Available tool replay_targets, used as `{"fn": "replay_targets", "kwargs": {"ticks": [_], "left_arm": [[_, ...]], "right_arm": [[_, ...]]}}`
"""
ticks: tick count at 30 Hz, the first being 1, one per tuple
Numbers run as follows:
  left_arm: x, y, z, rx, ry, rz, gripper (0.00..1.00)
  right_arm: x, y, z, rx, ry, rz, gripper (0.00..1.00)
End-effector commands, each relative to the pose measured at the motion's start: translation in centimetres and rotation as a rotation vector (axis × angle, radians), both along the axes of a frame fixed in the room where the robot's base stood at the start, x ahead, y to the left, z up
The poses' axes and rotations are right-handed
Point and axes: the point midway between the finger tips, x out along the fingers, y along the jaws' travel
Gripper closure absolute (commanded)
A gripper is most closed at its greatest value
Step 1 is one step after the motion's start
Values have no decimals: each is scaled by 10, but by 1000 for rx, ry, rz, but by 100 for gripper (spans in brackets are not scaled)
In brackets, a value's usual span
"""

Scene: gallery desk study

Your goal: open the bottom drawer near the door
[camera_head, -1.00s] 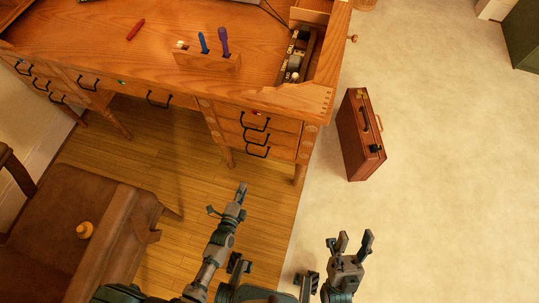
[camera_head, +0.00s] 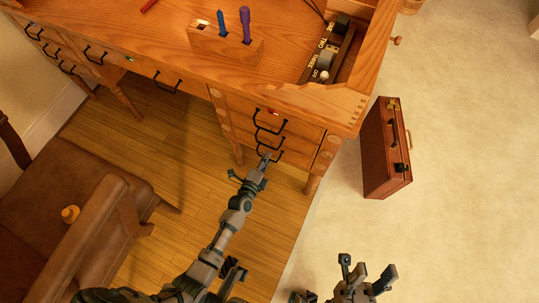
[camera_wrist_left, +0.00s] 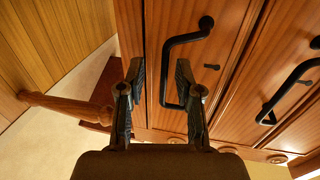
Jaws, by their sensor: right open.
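A wooden desk (camera_head: 120,40) has a right-hand stack of drawers with black bar handles. The bottom drawer (camera_head: 294,159) of that stack is shut; its handle (camera_wrist_left: 167,72) shows in the left wrist view. My left gripper (camera_head: 265,161) is at this handle in the head view and partly hides it. In the left wrist view my left gripper (camera_wrist_left: 160,75) is open, with the handle's long bar appearing between its fingertips; contact cannot be told. My right gripper (camera_head: 366,274) is open and empty over the pale floor. No door is visible.
A brown chair (camera_head: 50,215) with a small orange object (camera_head: 70,214) stands at left. A red-brown briefcase (camera_head: 384,150) stands right of the desk. A wooden pen holder (camera_head: 222,44) is on the desktop. A desk leg (camera_wrist_left: 70,106) is close to the left gripper.

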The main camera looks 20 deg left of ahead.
Motion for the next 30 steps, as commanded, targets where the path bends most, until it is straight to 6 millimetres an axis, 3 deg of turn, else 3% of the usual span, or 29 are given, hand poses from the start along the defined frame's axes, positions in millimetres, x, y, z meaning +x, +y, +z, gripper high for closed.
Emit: {"fn": "replay_targets", "kwargs": {"ticks": [11, 12, 16, 30], "left_arm": [[9, 0, 0, 0, -1, 0, 65], [9, 0, 0, 0, -1, 0, 68], [9, 0, -1, 0, -1, 0, 100], [1, 0, 0, 1, 1, 0, 100]], "right_arm": [[6, 0, -3, -2, 1, 0, 55], [6, 0, -3, -2, 1, 0, 55], [6, 1, -3, -2, 1, 0, 55], [4, 0, 6, 0, -15, 0, 55]]}}
